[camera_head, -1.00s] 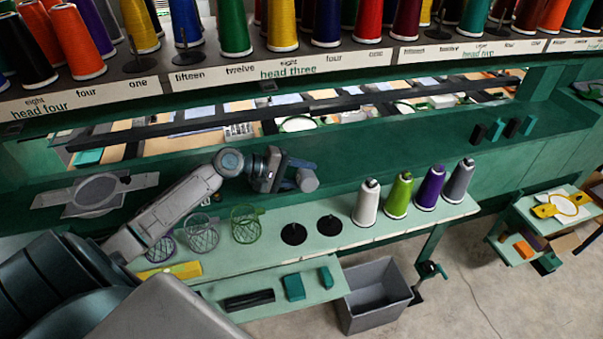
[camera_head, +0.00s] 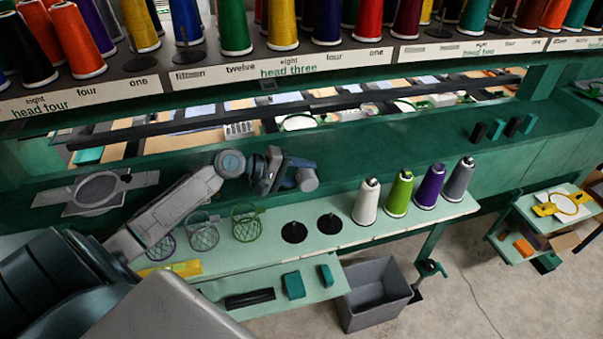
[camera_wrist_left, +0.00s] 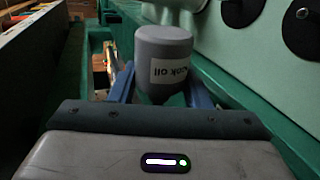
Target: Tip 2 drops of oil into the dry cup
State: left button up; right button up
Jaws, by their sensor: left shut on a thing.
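My left gripper (camera_head: 284,176) is over the pale green bench, in front of the green machine wall, and is shut on a grey bottle. The bottle (camera_head: 308,180) lies tilted at the gripper's tip in the head view. In the left wrist view the bottle (camera_wrist_left: 163,50) sits between the two blue fingers (camera_wrist_left: 160,88), with a white label whose oil lettering reads upside down. I cannot make out a dry cup in either view. My right gripper is not in view.
On the bench (camera_head: 270,262) stand wire baskets (camera_head: 245,224), two black discs (camera_head: 294,232) and several thread cones (camera_head: 400,194). A grey bin (camera_head: 375,295) is on the floor below. A hoop (camera_head: 97,190) is left of the arm. Thread cones line the rack above.

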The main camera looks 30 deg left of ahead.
pick_arm(q)
jog(key=shift+f+m+t+y+b, duration=0.1)
jog(key=shift+m+t+y+b, duration=0.35)
jog(key=shift+m, duration=0.65)
jog(key=shift+m+t, duration=0.25)
jog(key=shift+m, duration=0.05)
jog(key=shift+d+r+p, duration=0.15)
jog(key=shift+r+p, duration=0.05)
jog(key=shift+p, duration=0.1)
jog(key=s+d+r+m+t+y+p, duration=0.1)
jog(key=s+d+r+m+t+p, duration=0.1)
jog(key=s+d+r+m+p, duration=0.1)
jog(key=shift+s+d+m+y+p, duration=0.35)
jog(key=shift+s+d+m, duration=0.15)
jog(key=shift+s+d, duration=0.8)
jog(key=shift+w+d+f, duration=0.15)
jog(key=shift+w, duration=0.05)
